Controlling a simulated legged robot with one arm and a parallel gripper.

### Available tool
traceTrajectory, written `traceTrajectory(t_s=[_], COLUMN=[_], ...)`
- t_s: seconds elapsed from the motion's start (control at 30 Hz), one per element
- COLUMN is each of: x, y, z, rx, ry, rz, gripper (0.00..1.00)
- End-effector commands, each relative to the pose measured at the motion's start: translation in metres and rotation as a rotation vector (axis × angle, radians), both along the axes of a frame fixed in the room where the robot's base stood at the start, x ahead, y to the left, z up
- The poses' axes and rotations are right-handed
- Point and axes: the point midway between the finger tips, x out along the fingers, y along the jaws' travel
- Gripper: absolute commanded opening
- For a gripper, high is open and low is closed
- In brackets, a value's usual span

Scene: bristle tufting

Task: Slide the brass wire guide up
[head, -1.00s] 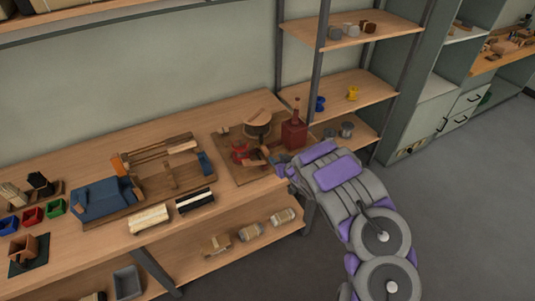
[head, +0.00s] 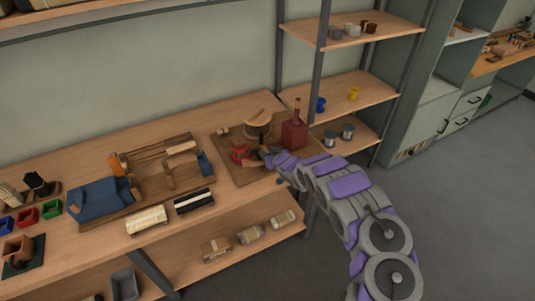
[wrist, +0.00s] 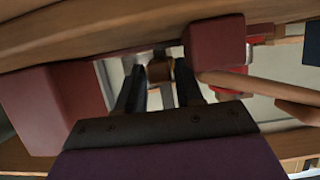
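My gripper (head: 268,158) reaches in from the right over the tufting station's wooden board (head: 228,170), close to a red piece (head: 240,152). In the wrist view my gripper (wrist: 158,75) has its two dark fingers apart. A small brown, brass-like piece (wrist: 159,70) shows between or just beyond the fingertips; I cannot tell whether they touch it, or whether it is the brass wire guide. In the head view the guide is too small to make out. Dark red blocks stand on the left (wrist: 55,105) and upper right (wrist: 215,43) of the fingers.
A round wooden disc on a dark stand (head: 257,128) and a red bottle-shaped block (head: 294,132) stand behind my gripper. A wooden bar (wrist: 260,90) crosses right of the fingers. A wooden frame (head: 165,165) and blue block (head: 98,200) lie left. A shelf post is on the right.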

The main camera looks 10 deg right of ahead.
Motion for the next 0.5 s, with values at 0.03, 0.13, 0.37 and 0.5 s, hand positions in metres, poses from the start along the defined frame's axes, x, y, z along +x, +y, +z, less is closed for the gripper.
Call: traceTrajectory(t_s=[0.03,0.13,0.37,0.5], x=[0.0013,0.0023,0.0024,0.0024], y=[0.0003,0.0006,0.0006,0.0006], z=[-0.0004,-0.0005,-0.0003,-0.0004], rx=[0.000,0.001,-0.001,0.000], ry=[-0.001,-0.002,-0.001,-0.001], rz=[0.000,0.000,0.000,0.000], gripper=[0.36,0.36,0.36,0.23])
